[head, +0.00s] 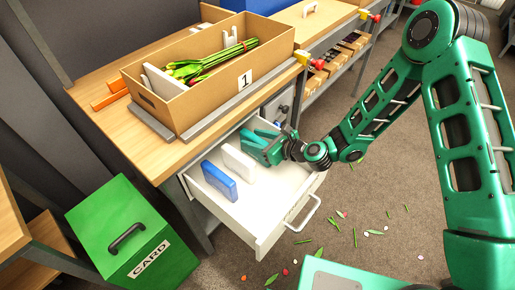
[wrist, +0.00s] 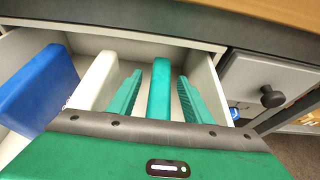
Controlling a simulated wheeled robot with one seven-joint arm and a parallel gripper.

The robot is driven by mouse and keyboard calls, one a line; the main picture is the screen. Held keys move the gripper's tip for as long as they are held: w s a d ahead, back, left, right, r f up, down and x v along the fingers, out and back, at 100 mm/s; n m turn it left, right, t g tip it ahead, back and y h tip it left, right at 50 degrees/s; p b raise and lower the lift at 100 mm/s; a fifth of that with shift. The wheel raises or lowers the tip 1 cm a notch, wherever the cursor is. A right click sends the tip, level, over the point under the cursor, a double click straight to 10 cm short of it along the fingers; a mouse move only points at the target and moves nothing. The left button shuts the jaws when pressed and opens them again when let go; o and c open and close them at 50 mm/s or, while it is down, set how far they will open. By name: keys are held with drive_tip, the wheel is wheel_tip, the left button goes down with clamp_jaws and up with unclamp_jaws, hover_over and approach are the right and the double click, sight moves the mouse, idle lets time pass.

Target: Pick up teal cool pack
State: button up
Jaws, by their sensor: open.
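The teal cool pack (wrist: 159,90) stands on edge in the open white drawer (head: 240,212). My gripper (wrist: 160,78) is open, with one green finger on each side of the teal pack; a gap shows on both sides in the wrist view. In the head view my gripper (head: 262,145) reaches into the drawer's right part, and its green hides most of the teal pack there. A white pack (head: 238,163) stands just left of my gripper, and it also shows in the wrist view (wrist: 94,82). A blue pack (head: 219,181) stands farther left.
A cardboard box (head: 190,105) marked 1, holding tulips, sits on the wooden bench above the drawer. The bench front edge (wrist: 270,22) hangs close over the drawer. A green CARD bin (head: 125,235) stands at the left. Petals and leaves litter the floor.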

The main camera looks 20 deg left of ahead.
clamp_jaws()
drive_tip(key=shift+d+r, duration=0.1)
drive_tip(key=shift+r, duration=0.05)
